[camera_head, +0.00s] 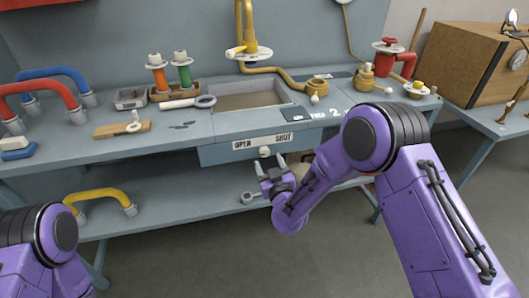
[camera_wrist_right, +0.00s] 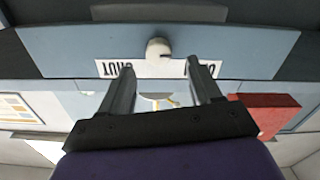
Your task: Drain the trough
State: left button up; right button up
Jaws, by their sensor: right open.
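The trough (camera_head: 228,103) is a shallow rectangular recess in the blue-grey bench top, with a brownish floor. Below it, the bench front has a white label strip (camera_head: 242,145) reading OPEN at left and SHUT at right. A pale round knob (camera_head: 264,152) sits just under the strip, about midway along it. In the right wrist view the knob (camera_wrist_right: 158,48) and strip appear upside down. My right gripper (camera_head: 269,161) is open and empty just in front of the knob; its fingers (camera_wrist_right: 160,68) point toward it, with the knob between their lines. My left gripper is out of view.
A brass tap (camera_head: 247,50) and pipe stand behind the trough. An orange and a green cylinder stand in a wooden rack (camera_head: 173,93). A wooden cabinet (camera_head: 467,62) stands at right. A lower shelf runs below the bench.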

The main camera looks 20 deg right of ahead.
aim_at(266, 153)
jog(key=w, duration=0.6)
jog(key=shift+w+d+f, duration=0.1)
jog(key=shift+w, duration=0.1)
jog(key=c, duration=1)
jog(key=shift+c, duration=0.2)
jog(key=m+b, duration=0.2)
jog(key=m, duration=0.4)
jog(key=shift+m, duration=0.3)
jog(key=m+b, duration=0.1)
jog(key=m, duration=0.2)
jog(key=shift+d, duration=0.1)
jog(key=shift+m+b, duration=0.5)
jog(key=shift+m, duration=1.1)
